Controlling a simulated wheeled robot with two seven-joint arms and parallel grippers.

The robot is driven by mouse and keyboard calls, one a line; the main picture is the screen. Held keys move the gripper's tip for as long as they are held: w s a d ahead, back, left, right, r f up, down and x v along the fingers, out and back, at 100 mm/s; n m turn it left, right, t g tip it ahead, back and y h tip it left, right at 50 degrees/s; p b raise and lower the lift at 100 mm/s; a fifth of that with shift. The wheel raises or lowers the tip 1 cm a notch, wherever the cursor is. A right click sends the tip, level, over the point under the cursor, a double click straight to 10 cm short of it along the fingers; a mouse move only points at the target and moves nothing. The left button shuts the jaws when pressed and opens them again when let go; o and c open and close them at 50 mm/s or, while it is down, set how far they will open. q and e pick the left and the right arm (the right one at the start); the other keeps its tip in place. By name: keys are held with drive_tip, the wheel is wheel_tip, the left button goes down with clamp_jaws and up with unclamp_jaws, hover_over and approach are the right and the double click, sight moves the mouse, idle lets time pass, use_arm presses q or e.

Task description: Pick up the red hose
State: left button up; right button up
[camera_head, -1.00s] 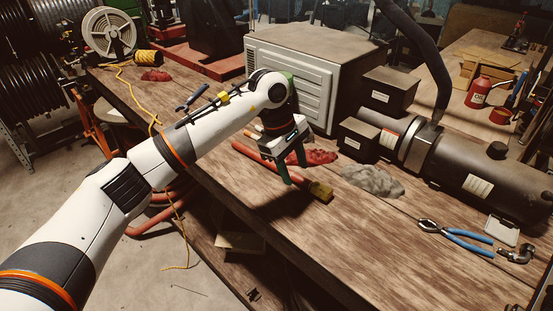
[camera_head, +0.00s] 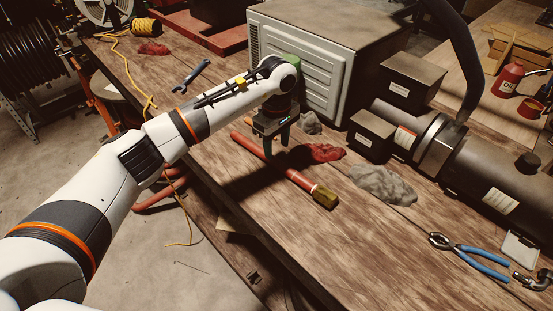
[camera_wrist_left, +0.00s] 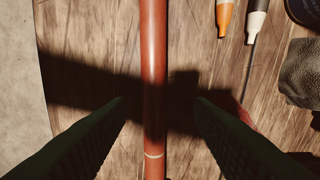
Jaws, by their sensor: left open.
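The red hose (camera_head: 297,177) lies on the wooden bench, with a brass fitting (camera_head: 325,199) at its near right end. In the left wrist view the hose (camera_wrist_left: 153,60) runs top to bottom between the two fingers. My left gripper (camera_head: 276,146) is open over the part of the hose away from the fitting, fingers pointing down. In the wrist view its dark green fingers (camera_wrist_left: 161,106) stand on either side of the hose with gaps, gripping nothing. The exact height above the hose is hard to tell. My right gripper is out of view.
A red rag (camera_head: 325,152) and a grey rag (camera_head: 383,184) lie right of the hose. Behind stand a pale metal box (camera_head: 330,75) and a dark cylindrical machine (camera_head: 475,165). Blue-handled pliers (camera_head: 470,255) lie at right. The bench front is bare.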

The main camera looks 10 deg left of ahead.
sight(276, 160)
use_arm(q)
drive_tip(key=f+p, duration=0.1)
drive_tip(key=s+f, duration=0.1)
drive_tip(key=f, duration=0.1)
drive_tip(key=shift+f+p, duration=0.2)
drive_tip(key=shift+p, duration=0.2)
drive_tip(key=shift+f, duration=0.35)
drive_tip(key=shift+w+f, duration=0.1)
drive_tip(key=shift+f, duration=0.05)
drive_tip(key=shift+c, duration=0.2)
drive_tip(key=c, duration=0.9)
clamp_jaws()
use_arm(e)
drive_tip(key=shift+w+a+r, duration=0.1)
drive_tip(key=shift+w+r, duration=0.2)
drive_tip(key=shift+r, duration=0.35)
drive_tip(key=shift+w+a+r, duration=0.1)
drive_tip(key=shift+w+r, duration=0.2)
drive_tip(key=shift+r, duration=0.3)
